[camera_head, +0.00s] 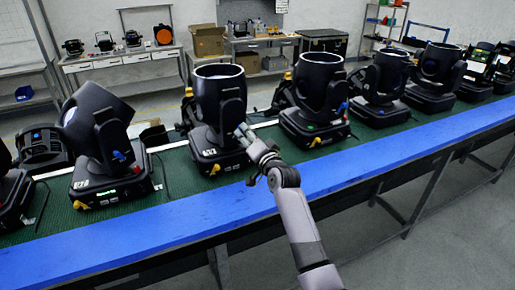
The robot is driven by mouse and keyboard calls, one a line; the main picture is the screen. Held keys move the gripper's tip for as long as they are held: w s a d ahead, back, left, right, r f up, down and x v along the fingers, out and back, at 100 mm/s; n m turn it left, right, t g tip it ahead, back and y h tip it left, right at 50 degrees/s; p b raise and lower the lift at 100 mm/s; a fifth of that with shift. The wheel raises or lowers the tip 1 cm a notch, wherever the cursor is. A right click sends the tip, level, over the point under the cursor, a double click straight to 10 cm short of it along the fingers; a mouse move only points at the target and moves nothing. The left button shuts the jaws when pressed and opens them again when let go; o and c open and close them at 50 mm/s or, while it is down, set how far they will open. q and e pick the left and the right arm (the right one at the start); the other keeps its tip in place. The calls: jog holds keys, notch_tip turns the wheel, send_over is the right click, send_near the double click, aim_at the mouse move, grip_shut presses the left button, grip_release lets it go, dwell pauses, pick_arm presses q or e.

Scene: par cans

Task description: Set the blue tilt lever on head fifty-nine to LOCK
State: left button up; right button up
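Black moving heads stand in a row on a green belt. My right gripper (243,131) is at the right side of the centre head (219,95), close to its yoke arm. I cannot tell whether it touches, or whether its fingers are open or shut. No blue lever shows on that head; the gripper covers part of its side. The tilted head (101,135) on the left shows a blue lever (120,156). The head to the right (320,90) shows a blue part (343,107). The number labels are too small to read. My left gripper is not in view.
A blue rail (190,215) runs along the belt's (172,170) near edge, in front of the heads. More heads continue right, including one (385,75). Behind are a workbench (123,60) and cardboard boxes (208,41). Floor is clear at lower right.

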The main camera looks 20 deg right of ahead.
jog(key=s, duration=0.8)
jog(key=shift+s+d, duration=0.2)
jog(key=shift+s, duration=0.05)
jog(key=s+a+f+n+g, duration=0.3)
jog(key=s+f+g, duration=0.1)
jog(key=s+f, duration=0.5)
jog(key=s+a+f+n+g, duration=0.2)
jog(key=s+f+n+g, duration=0.2)
jog(key=s+f, duration=0.45)
jog(key=s+f+n+g, duration=0.2)
jog(key=s+f+g, duration=0.1)
jog(key=s, duration=0.8)
jog(key=s+f+n+g, duration=0.2)
jog(key=s+g, duration=0.1)
jog(key=s, duration=0.9)
notch_tip(320, 180, down, 31)
jog(key=s+g+b, duration=0.2)
jog(key=b, duration=0.2)
jog(key=s+d+f+g+h+b, duration=0.1)
jog(key=s+d+f+b, duration=0.1)
jog(key=s+f, duration=1.4)
notch_tip(320, 180, down, 2)
jog(key=shift+n, duration=0.3)
